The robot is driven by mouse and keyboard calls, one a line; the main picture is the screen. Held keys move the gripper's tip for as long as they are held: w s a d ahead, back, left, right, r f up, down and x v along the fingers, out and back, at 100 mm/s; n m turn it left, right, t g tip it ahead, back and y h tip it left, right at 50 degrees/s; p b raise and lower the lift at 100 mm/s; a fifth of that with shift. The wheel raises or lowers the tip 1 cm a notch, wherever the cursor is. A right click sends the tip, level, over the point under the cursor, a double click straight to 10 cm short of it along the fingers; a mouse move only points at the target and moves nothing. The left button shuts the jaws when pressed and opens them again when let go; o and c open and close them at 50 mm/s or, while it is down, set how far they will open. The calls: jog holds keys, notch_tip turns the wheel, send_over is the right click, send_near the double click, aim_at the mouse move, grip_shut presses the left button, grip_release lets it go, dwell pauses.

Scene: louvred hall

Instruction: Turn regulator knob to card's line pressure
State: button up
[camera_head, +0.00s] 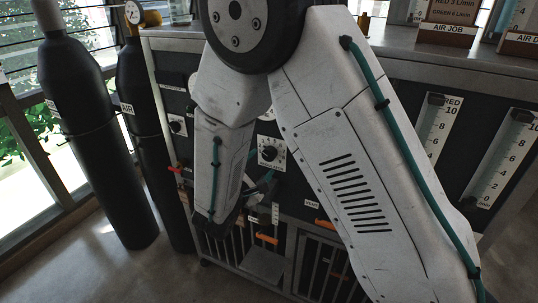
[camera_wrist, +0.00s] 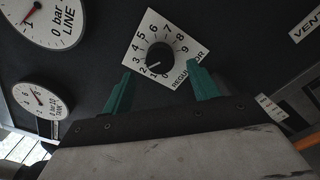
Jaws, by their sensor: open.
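The regulator knob (camera_wrist: 159,57) is black and round, on a white plate with a numbered scale. Its pale mark points to the lower left, near the low numbers. My gripper (camera_wrist: 162,88) is open, its two green fingers apart below the knob, with nothing between them. In the head view a white dial plate (camera_head: 271,152) shows on the panel behind my arm; I cannot tell if it is the regulator. The LINE gauge (camera_wrist: 62,38) is partly cut off, its red needle toward the lower left. The AIR JOB card (camera_head: 453,10) is cropped; its visible text reads RED 3 L/min and GREEN 6 L/min.
A TANK gauge (camera_wrist: 42,99) sits below the LINE gauge. A VENT label (camera_wrist: 307,27) is at the right. Dark cylinders (camera_head: 98,140) stand left of the cabinet. Flow tubes with scales (camera_head: 503,160) are on the right. Open floor lies at the lower left.

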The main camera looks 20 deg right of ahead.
aim_at(268, 156)
jog(key=shift+x, duration=2.5)
jog(key=shift+c, duration=0.3)
